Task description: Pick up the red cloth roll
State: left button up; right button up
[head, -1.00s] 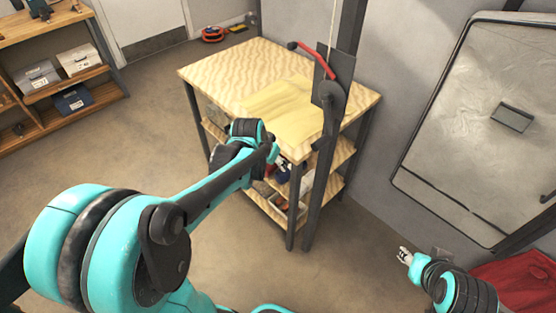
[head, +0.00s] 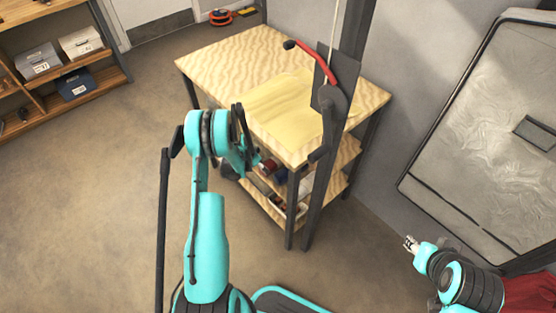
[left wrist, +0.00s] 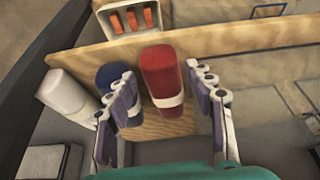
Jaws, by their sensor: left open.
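The red cloth roll (left wrist: 162,72) with a pale band lies on a wooden shelf in the left wrist view. A dark blue roll (left wrist: 113,76) lies just left of it, and a white roll (left wrist: 66,92) further left. My left gripper (left wrist: 160,78) is open, its two fingers reaching forward on either side of the red roll's near part; the left finger overlaps the blue roll. I cannot tell whether the fingers touch either roll. In the head view, the left wrist is at the table's left front side and its fingers are hidden. My right gripper (head: 409,243) is away at the lower right, near the wall.
A tray with orange items (left wrist: 128,18) sits beyond the rolls.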

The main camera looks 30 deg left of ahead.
aim_at(275, 162)
pick_arm(q)
jog(key=b+x, duration=0.3)
jog(key=x, duration=0.2)
jog(key=shift+f, duration=0.45)
pick_arm(e)
jog(key=f, duration=0.3)
jog(key=shift+s+f, duration=0.1)
jog(key=shift+s, duration=0.3)
pick_arm(q)
jog(key=shift+r, duration=0.1)
jog(key=c, duration=0.8)
jog(key=shift+c, duration=0.2)
jog(key=shift+d+r, duration=0.1)
